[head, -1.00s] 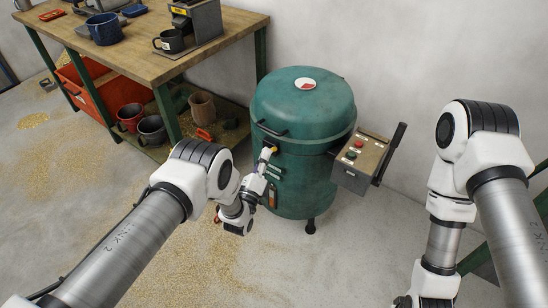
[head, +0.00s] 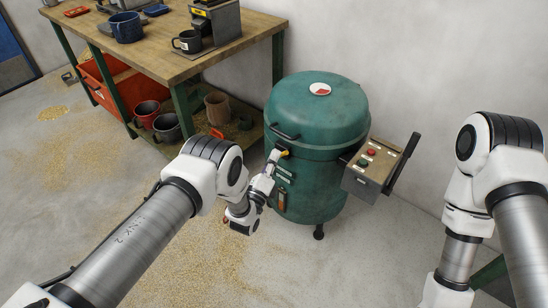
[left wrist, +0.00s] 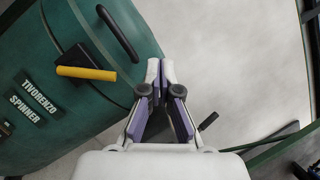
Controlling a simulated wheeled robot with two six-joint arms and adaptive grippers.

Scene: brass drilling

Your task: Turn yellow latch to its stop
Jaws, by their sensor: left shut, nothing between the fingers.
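The yellow latch (head: 284,153) is on the side of the green spinner drum (head: 318,121), below its lid. In the left wrist view the latch (left wrist: 87,73) is a yellow bar on a dark block, lying nearly level in the picture. My left gripper (head: 275,156) is beside the latch in the head view. In the left wrist view the gripper (left wrist: 160,66) is shut and empty, with a gap between its fingers and the latch's right end. My right gripper is out of view below the frame.
A black drum handle (left wrist: 118,33) is just above the latch in the left wrist view. A workbench (head: 165,63) is at the left. Shavings lie on the floor.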

